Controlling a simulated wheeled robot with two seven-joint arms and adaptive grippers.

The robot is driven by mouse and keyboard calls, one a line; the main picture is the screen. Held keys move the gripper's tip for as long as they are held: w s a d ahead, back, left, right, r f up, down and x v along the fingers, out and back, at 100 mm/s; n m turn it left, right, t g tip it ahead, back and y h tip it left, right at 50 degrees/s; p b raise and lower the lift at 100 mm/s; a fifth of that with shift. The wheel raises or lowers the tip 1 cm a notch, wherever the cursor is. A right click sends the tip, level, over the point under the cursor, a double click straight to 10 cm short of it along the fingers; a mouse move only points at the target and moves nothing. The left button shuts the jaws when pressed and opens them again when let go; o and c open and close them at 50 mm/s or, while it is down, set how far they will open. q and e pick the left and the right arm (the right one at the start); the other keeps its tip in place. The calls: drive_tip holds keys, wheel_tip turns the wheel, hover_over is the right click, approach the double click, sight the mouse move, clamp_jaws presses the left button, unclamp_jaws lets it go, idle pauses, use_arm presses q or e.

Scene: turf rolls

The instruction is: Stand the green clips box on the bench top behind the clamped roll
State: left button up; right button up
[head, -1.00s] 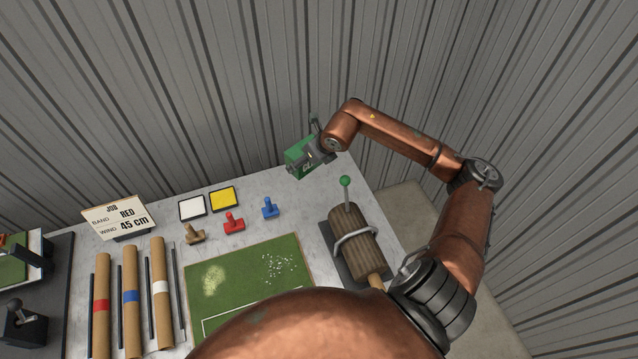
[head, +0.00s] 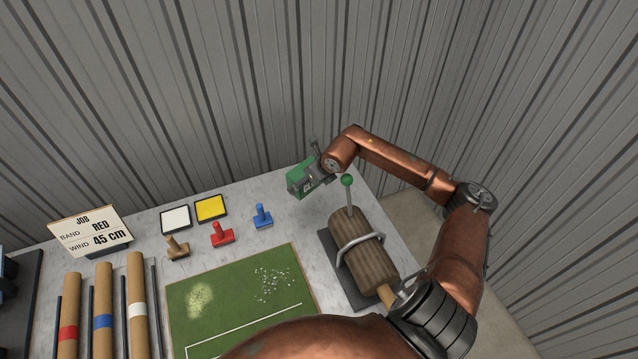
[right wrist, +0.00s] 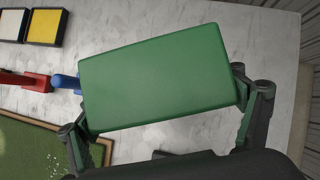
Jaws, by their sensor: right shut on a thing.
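The green clips box (head: 300,177) is at the back right of the bench top (head: 290,215), behind the clamped roll (head: 362,250). My right gripper (head: 316,172) is shut on the box. In the right wrist view the box (right wrist: 160,78) fills the middle, with my right gripper's fingers (right wrist: 165,115) on its two ends. I cannot tell whether its bottom touches the bench. The brown roll lies under a metal clamp strap (head: 360,248), with a green-knobbed lever (head: 347,181) standing at its far end. My left gripper is not in view.
Blue (head: 262,217), red (head: 221,235) and tan (head: 177,248) stamps stand left of the box, near yellow (head: 210,208) and white (head: 176,220) pads. A turf mat (head: 240,290) lies in front. The corrugated wall (head: 200,100) is close behind the bench.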

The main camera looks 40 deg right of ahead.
drive_tip(key=d, duration=0.1)
drive_tip(key=w+d+f, duration=0.1)
drive_tip(key=d, duration=0.2)
drive_tip(key=shift+w+f, duration=0.35)
drive_tip(key=shift+f, duration=0.05)
drive_tip(key=d+f, duration=0.1)
drive_tip(key=f, duration=0.1)
drive_tip(key=w+d+f, duration=0.1)
drive_tip(key=d, duration=0.1)
drive_tip(key=w+d+f, duration=0.1)
drive_tip(key=f, duration=0.1)
drive_tip(key=shift+d+f, duration=0.3)
drive_tip(key=shift+d, duration=0.05)
drive_tip(key=shift+w+d+f, duration=0.15)
drive_tip(key=shift+d+f, duration=0.15)
drive_tip(key=shift+f, duration=0.15)
drive_tip(key=shift+f+p, duration=0.5)
drive_tip(key=shift+f, duration=0.95)
drive_tip(key=o, duration=1.4)
drive_tip(key=shift+c, duration=0.2)
drive_tip(key=v, duration=1.2)
